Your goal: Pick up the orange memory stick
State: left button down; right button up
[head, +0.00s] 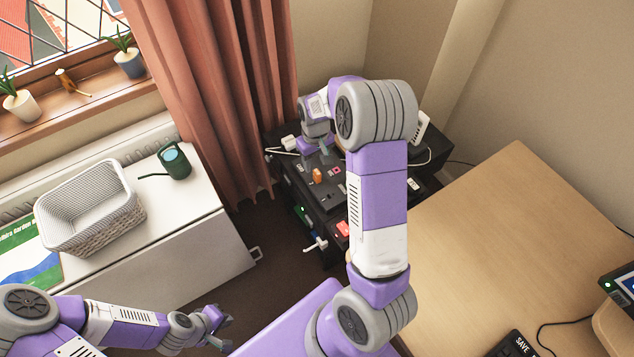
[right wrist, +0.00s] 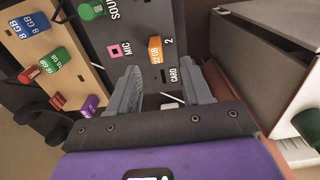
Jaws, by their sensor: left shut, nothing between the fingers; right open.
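The orange memory stick (head: 317,175) stands up from the top of a dark panel with printed labels in the head view. In the right wrist view the orange memory stick (right wrist: 154,48) sits on the dark panel (right wrist: 128,18), beyond the gap between my fingertips. My right gripper (right wrist: 160,80) is open and empty, its fingers short of the stick and to either side of its line. In the head view my right gripper (head: 323,155) is just behind the stick, partly hidden by my arm. My left gripper (head: 219,329) is shut and empty, low in front of the white cabinet.
A pink square socket (right wrist: 115,50) is near the orange stick. A wooden desk (head: 510,220) is at right, a white basket (head: 90,225) at left.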

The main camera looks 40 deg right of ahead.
aim_at(317, 171)
jog(key=f+b, duration=0.1)
jog(key=f, duration=0.1)
jog(key=f+b, duration=0.1)
jog(key=f, duration=0.2)
jog(key=f+b, duration=0.1)
jog(key=f, duration=0.1)
jog(key=shift+d+f, duration=0.2)
jog(key=shift+d, duration=0.1)
grip_shut()
